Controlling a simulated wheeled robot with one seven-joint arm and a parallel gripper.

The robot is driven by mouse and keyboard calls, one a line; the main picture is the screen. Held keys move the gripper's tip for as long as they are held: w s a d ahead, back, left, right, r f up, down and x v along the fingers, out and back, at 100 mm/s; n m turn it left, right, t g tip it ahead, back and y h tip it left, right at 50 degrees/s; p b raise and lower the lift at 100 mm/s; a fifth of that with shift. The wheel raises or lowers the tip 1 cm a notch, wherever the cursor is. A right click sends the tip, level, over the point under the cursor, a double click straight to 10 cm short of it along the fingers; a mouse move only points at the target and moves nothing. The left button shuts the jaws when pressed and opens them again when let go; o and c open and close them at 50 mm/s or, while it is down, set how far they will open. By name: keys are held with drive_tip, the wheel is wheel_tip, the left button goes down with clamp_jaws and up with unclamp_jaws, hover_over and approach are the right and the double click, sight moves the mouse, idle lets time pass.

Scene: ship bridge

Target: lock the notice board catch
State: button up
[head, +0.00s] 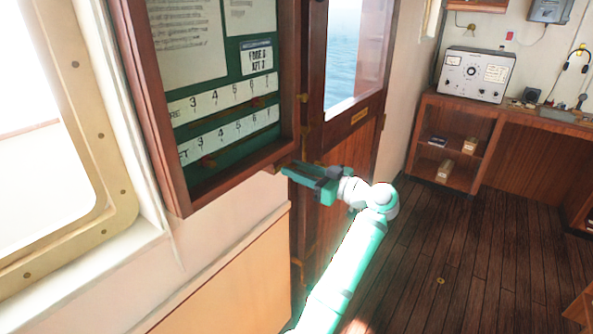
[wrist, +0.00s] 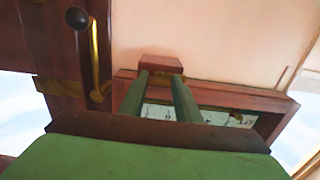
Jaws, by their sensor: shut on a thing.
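The notice board (head: 180,195) is a dark red wooden case with a green back, papers and numbered white strips, on the wall at the left of the head view. Its lower frame also shows in the wrist view (wrist: 272,104). The catch (wrist: 160,64) looks like a small reddish wooden block at the board's edge. My gripper (head: 286,170) is at the board's lower right corner, its green fingers shut on the catch. In the wrist view the two fingers (wrist: 161,76) reach up to the block's sides. Whether the catch is turned to locked cannot be told.
A wooden door (head: 347,150) with a window stands just right of the board. A black-knobbed lever (wrist: 78,18) is close to my gripper in the wrist view. A desk (head: 460,105) with a grey instrument (head: 473,74) is at the back right. The plank floor (head: 455,235) is clear.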

drive_tip(key=m, duration=0.8)
drive_tip(key=shift+d+m, duration=0.1)
drive_tip(key=shift+m, duration=0.2)
drive_tip(key=m, duration=0.9)
idle(0.6)
drive_tip(key=o, duration=1)
drive_tip(key=shift+o, duration=0.2)
